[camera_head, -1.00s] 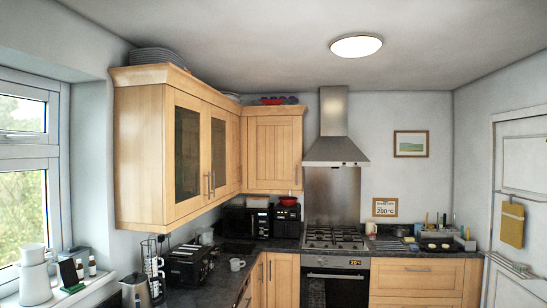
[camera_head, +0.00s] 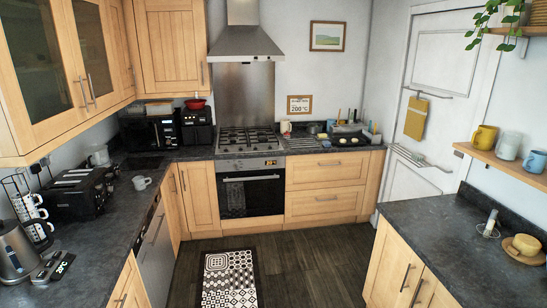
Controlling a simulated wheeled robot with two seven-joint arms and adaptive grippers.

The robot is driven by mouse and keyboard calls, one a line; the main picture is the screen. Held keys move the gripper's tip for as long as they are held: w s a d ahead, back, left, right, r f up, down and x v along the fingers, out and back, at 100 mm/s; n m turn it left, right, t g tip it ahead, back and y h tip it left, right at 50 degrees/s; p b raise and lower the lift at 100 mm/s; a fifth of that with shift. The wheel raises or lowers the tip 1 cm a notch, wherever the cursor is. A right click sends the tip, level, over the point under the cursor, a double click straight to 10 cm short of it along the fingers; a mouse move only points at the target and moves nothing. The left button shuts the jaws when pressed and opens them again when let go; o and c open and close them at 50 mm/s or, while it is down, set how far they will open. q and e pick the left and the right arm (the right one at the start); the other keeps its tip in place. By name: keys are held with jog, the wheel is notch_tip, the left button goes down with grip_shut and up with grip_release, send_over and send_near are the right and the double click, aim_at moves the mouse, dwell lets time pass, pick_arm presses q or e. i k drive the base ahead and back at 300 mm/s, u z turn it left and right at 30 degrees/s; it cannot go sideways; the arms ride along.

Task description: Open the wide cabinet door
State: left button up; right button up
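Several cabinet doors are in view, all looking shut; I cannot tell which one is the wide door. A solid wooden upper door (camera_head: 170,48) is beside the hood. Two glass-fronted upper doors, one nearer (camera_head: 38,55) and one farther (camera_head: 92,45), have upright bar handles at the upper left. A wooden lower door (camera_head: 201,194) is left of the oven. Two lower doors, a left one (camera_head: 392,268) and a right one (camera_head: 432,292), are under the right counter. Neither of my grippers is in view.
The left counter (camera_head: 100,235) holds a toaster (camera_head: 78,192), a kettle (camera_head: 18,248) and a mug (camera_head: 142,182). An oven (camera_head: 251,190) stands at the back. The dark floor (camera_head: 300,262) is open around a patterned mat (camera_head: 230,280). A shelf (camera_head: 500,165) juts out at right.

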aim_at(172, 40)
jog(key=z, duration=0.3)
jog(key=i, duration=2.05)
jog(key=u, duration=0.25)
jog(key=i, duration=2)
jog(key=u, duration=1.5)
jog(key=i, duration=1.15)
jog(key=u, duration=0.6)
